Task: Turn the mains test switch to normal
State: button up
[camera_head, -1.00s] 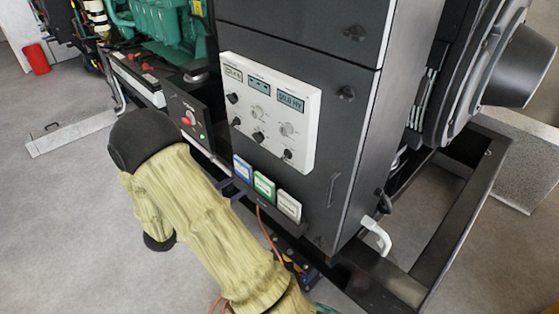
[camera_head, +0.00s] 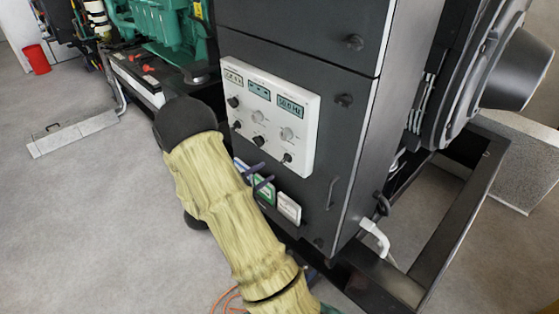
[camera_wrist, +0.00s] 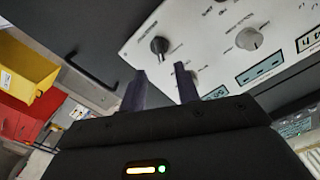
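The white control panel (camera_head: 270,112) is on the dark cabinet, with displays along its top and several black and grey knobs below. Its labels are too small to read, so I cannot tell which knob is the mains test switch. A black knob sits at its lower right (camera_head: 287,157); the same knob appears in the wrist view (camera_wrist: 160,45), just beyond my fingertips. My gripper (camera_head: 259,174) is below the panel, in front of the small cards. In the wrist view my gripper (camera_wrist: 160,71) has its two purple fingers apart, with nothing between them. One finger partly hides a grey knob.
Blue, green and white cards (camera_head: 288,207) sit in a rack under the panel. A door handle (camera_head: 332,192) is right of the panel and also shows in the wrist view (camera_wrist: 92,70). A black frame rail (camera_head: 455,215) runs at right.

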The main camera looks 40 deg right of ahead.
aim_at(282, 161)
jog(key=d, duration=0.2)
jog(key=d+p, duration=0.1)
jog(key=d, duration=0.4)
jog(key=shift+w+d, duration=0.2)
jog(key=shift+w, duration=0.05)
grip_shut()
